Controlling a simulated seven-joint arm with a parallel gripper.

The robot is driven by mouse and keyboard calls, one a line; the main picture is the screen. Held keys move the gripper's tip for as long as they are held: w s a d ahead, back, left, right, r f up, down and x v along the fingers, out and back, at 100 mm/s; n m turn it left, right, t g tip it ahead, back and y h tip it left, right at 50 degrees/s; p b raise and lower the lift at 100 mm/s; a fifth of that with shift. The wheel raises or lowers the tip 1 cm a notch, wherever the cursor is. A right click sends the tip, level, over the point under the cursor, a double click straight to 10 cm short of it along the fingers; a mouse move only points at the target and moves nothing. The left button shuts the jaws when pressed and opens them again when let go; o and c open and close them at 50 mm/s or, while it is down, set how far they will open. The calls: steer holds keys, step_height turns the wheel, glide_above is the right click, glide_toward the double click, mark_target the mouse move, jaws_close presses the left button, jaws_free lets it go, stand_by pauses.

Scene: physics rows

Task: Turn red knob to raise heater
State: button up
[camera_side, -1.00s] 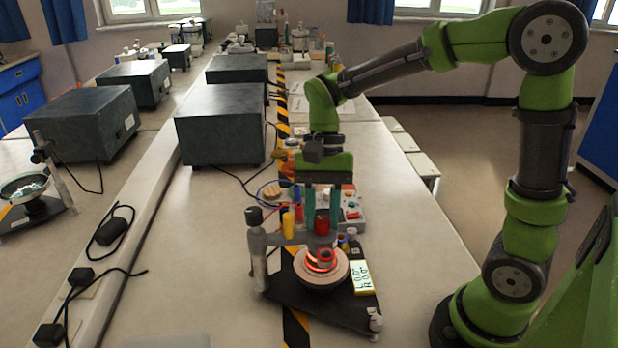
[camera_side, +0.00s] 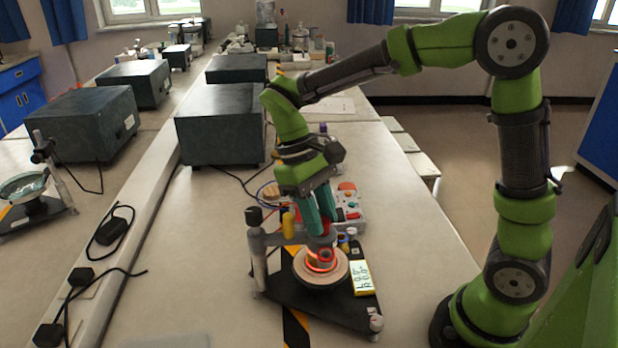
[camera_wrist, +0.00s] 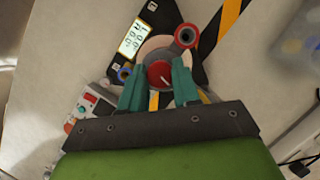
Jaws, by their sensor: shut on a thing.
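The red knob (camera_wrist: 160,73) has a white pointer line and sits between my two green fingertips in the wrist view. My gripper (camera_wrist: 159,84) is shut on it. In the side view my gripper (camera_side: 322,222) leans, its fingers reaching down and to the right, and they mostly hide the knob. The heater (camera_side: 321,260) glows orange-red just below, over a round pale plate (camera_side: 322,278) on a dark triangular base (camera_side: 335,306).
A grey post (camera_side: 257,255) rises at the left of the base. A yellow cylinder (camera_side: 288,224) stands beside my fingers. A control box (camera_side: 350,205) with coloured buttons is behind. Dark boxes (camera_side: 221,125) stand farther back.

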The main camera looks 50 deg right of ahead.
steer(key=shift+n+h, duration=0.4)
steer(key=shift+n, duration=0.7)
steer(key=o, duration=1.1)
steer(key=shift+c, duration=0.2)
steer(key=v, duration=1.7)
steer(key=shift+s+a, duration=0.15)
